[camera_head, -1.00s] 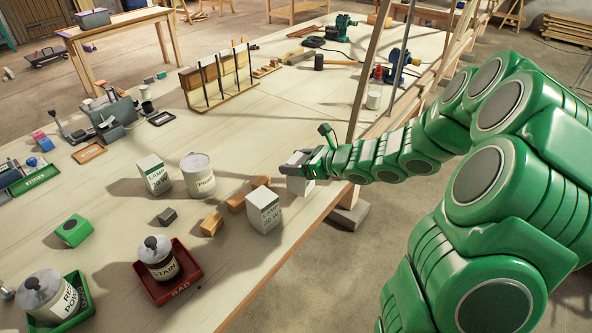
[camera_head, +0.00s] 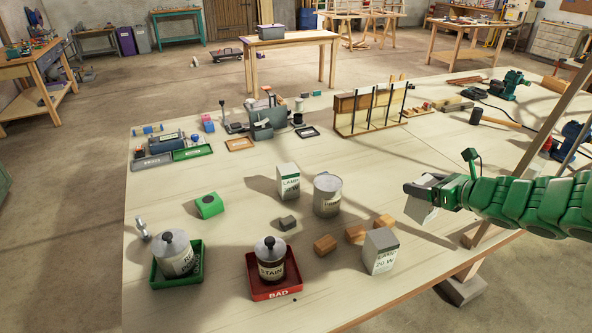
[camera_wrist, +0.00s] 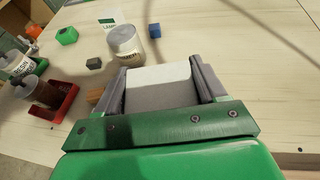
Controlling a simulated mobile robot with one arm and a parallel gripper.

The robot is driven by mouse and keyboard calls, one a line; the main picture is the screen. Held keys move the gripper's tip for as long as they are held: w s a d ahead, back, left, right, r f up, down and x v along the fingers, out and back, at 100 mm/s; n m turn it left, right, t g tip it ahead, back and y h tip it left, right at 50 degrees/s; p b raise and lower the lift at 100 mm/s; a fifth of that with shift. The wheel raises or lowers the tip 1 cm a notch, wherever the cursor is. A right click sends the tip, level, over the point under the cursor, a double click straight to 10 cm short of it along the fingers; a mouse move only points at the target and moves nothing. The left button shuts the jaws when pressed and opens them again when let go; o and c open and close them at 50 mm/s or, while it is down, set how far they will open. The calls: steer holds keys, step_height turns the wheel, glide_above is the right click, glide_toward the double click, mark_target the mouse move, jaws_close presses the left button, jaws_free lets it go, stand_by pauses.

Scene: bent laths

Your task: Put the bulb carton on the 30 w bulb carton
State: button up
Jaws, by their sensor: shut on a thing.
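My gripper (camera_head: 424,190) is shut on a white and grey bulb carton (camera_head: 420,210), which hangs tilted above the right part of the bench. In the wrist view the carton (camera_wrist: 158,78) sits between the two fingers; its label is hidden. A white carton marked LAMP with a green top edge (camera_head: 288,182) stands upright mid-bench, left of my gripper; its wattage is too small to read surely now. Another upright carton, marked LAMP 20 W (camera_head: 380,252), stands near the front edge, below and left of my gripper.
A paint tin (camera_head: 327,196) stands right beside the mid-bench LAMP carton. Wooden blocks (camera_head: 355,234) and a dark block (camera_head: 287,223) lie in front. A stain jar stands in a red tray (camera_head: 276,290). A rack (camera_head: 370,110) stands behind.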

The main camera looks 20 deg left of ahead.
steer(key=s+a+r+n+g+y, duration=0.1)
steer(key=a+r+n+g, duration=0.2)
steer(key=a, duration=0.8)
steer(key=s+a+r+n+g+y, duration=0.15)
steer(key=a+r, duration=0.35)
steer(key=a, duration=0.6)
steer(key=s+a+r+n+g, duration=0.2)
steer(key=a+r+n+g, duration=0.15)
steer(key=a, duration=0.75)
steer(key=shift+m, duration=0.5)
steer(key=shift+w+a+f, duration=1.35)
steer(key=shift+w+f, duration=0.65)
steer(key=shift+f, duration=0.05)
steer(key=shift+w+a+f, duration=1.3)
steer(key=shift+w+f, duration=0.65)
steer(key=shift+f, duration=0.05)
steer(key=shift+w+a+f, duration=1.35)
steer(key=shift+w+f, duration=0.65)
steer(key=shift+f, duration=0.05)
steer(key=shift+f, duration=0.15)
steer(key=o, duration=1)
steer(key=shift+o, duration=0.2)
